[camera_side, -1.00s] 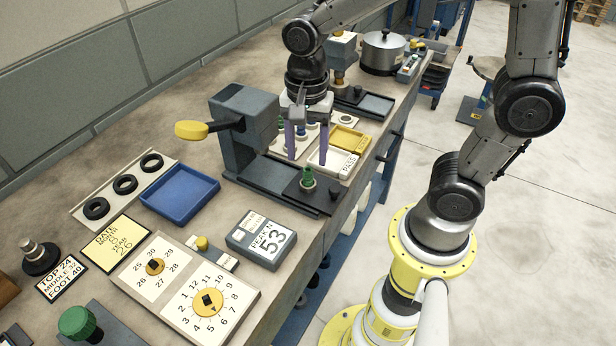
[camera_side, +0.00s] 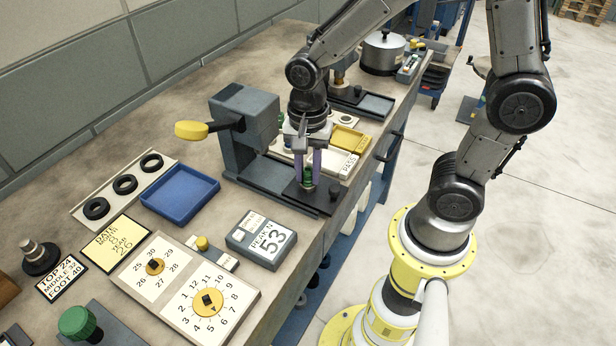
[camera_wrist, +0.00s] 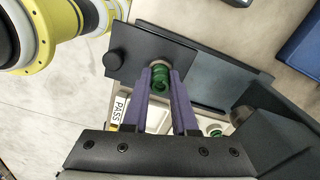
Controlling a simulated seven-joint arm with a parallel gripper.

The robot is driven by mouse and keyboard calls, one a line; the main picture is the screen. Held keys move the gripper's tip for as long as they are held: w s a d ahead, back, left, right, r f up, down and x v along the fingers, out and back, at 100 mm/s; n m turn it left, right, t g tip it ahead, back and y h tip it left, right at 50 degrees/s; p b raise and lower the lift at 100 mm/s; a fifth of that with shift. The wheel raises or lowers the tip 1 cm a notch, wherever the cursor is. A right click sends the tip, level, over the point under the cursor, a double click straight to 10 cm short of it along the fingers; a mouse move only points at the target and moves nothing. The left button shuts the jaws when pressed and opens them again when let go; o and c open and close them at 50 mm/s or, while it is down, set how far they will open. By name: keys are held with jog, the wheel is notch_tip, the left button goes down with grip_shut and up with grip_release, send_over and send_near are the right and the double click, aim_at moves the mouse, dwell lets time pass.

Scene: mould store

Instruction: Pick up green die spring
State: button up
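The green die spring (camera_side: 308,178) stands upright on the dark base plate of the grey tester, near its front end. It also shows in the wrist view (camera_wrist: 160,78), with a pale ring-like seat around its far end. My gripper (camera_side: 308,176) points down over it, with one purple finger on each side. In the wrist view, the fingers (camera_wrist: 160,76) are close against the spring's sides, shut on it. The spring is still at the plate, and its lower end is partly hidden in the side view.
The grey tester (camera_side: 245,135) with a yellow-knobbed lever stands close left of my gripper. A white PASS tray (camera_side: 345,163) and yellow tray (camera_side: 350,139) lie just behind. A blue tray (camera_side: 180,194) and the PEAK N 53 display (camera_side: 262,240) sit nearer the camera.

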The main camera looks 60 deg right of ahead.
aim_at(310, 170)
grip_shut()
jog(key=shift+r, duration=0.15)
jog(key=shift+r, duration=0.2)
jog(key=r, duration=0.3)
jog(key=shift+s+r, duration=0.15)
jog(key=shift+s, duration=0.05)
jog(key=s+d+r, duration=0.1)
jog(key=s+r, duration=1.1)
jog(key=s, duration=0.1)
jog(key=shift+s+d, duration=0.25)
jog(key=shift+d, duration=0.05)
